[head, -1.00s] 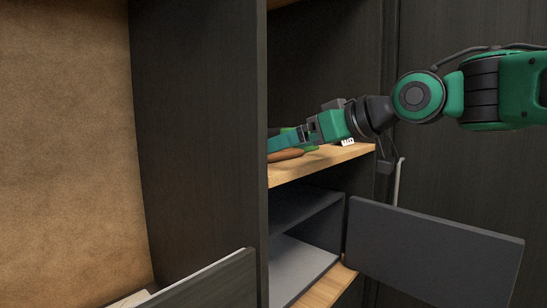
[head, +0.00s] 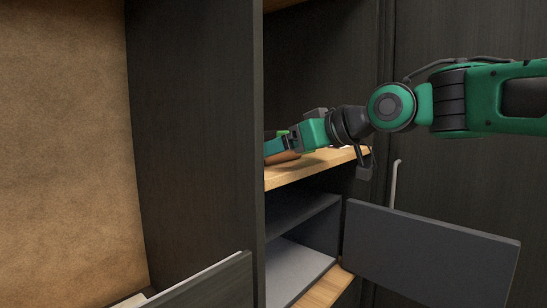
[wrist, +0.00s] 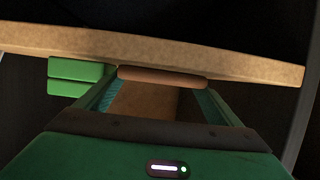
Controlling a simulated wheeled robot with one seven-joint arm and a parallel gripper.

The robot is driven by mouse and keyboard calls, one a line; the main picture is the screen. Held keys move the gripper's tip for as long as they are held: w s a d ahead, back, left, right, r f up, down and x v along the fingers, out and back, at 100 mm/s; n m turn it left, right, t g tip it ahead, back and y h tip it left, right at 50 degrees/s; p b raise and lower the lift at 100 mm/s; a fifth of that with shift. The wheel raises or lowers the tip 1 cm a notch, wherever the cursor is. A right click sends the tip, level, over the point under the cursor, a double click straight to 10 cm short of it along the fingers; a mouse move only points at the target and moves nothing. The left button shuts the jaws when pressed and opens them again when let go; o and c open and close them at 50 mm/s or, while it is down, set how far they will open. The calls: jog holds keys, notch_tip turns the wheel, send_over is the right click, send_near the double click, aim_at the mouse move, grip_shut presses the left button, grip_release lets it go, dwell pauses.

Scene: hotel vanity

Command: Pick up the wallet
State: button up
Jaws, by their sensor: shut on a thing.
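My gripper (head: 276,147) reaches into the upper cabinet compartment, just above the wooden shelf. Its tips are partly hidden by the dark upright panel in the head view. A brown, rounded-edged thing, which I take to be the wallet (head: 285,157), shows low beside the fingers. In the wrist view the wallet (wrist: 162,77) lies across the finger ends, and my gripper (wrist: 155,90) is shut on it. I cannot tell whether the wallet still touches the shelf.
A green block-like thing (wrist: 75,76) lies just left of the fingers. The wooden shelf (head: 315,168) has the dark upright panel (head: 195,140) close on its left. Below are a grey compartment (head: 300,255) and an open dark door (head: 430,255) sticking out at right.

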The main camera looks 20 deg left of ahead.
notch_tip(320, 180, up, 10)
dwell(0.6)
